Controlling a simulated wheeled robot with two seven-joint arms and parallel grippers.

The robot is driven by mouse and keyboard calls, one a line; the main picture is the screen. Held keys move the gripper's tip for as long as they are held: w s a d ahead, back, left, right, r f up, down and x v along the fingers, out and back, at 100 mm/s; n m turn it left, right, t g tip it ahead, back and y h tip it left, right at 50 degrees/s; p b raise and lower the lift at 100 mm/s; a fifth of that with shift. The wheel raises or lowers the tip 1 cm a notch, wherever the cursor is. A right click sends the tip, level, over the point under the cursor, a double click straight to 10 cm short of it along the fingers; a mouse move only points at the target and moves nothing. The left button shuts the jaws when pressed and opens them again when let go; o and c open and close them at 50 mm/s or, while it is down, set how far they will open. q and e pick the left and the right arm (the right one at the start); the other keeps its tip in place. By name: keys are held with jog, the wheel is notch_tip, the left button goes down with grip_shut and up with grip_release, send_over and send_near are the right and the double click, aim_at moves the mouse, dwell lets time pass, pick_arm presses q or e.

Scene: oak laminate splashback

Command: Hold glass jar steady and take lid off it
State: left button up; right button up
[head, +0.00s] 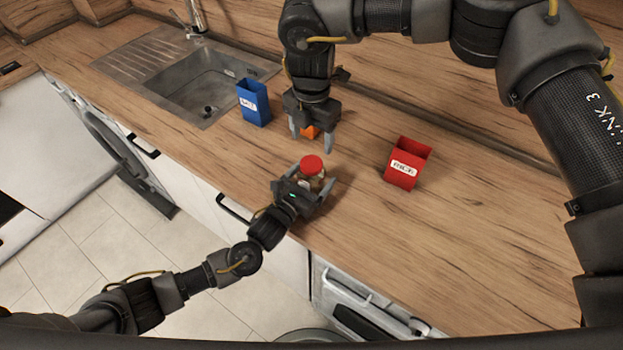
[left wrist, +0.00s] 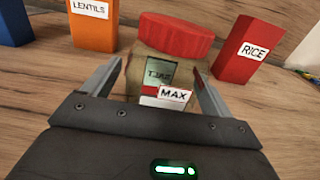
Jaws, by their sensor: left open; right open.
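The glass jar (head: 319,182) stands upright on the counter near its front edge with its red lid (head: 312,164) on top. In the left wrist view the jar (left wrist: 148,70) has tan contents, and the lid (left wrist: 177,37) sits on it. My left gripper (head: 315,180) is open, with one finger on each side of the jar's body; whether the fingers touch the glass I cannot tell. My right gripper (head: 312,139) is open and points down behind the jar, apart from the lid, with nothing visibly held.
An orange lentils box (left wrist: 92,28) stands behind the jar, mostly hidden by my right gripper in the head view. A blue box (head: 253,103) is at left, a red rice box (head: 407,165) at right. The sink (head: 205,88) lies back left. The right counter is clear.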

pick_arm(q)
jog(key=shift+w+d, duration=0.3)
jog(key=shift+w, duration=0.1)
pick_arm(e)
jog(key=shift+s, duration=0.15)
pick_arm(q)
jog(key=shift+w, duration=0.2)
jog(key=shift+c, duration=0.4)
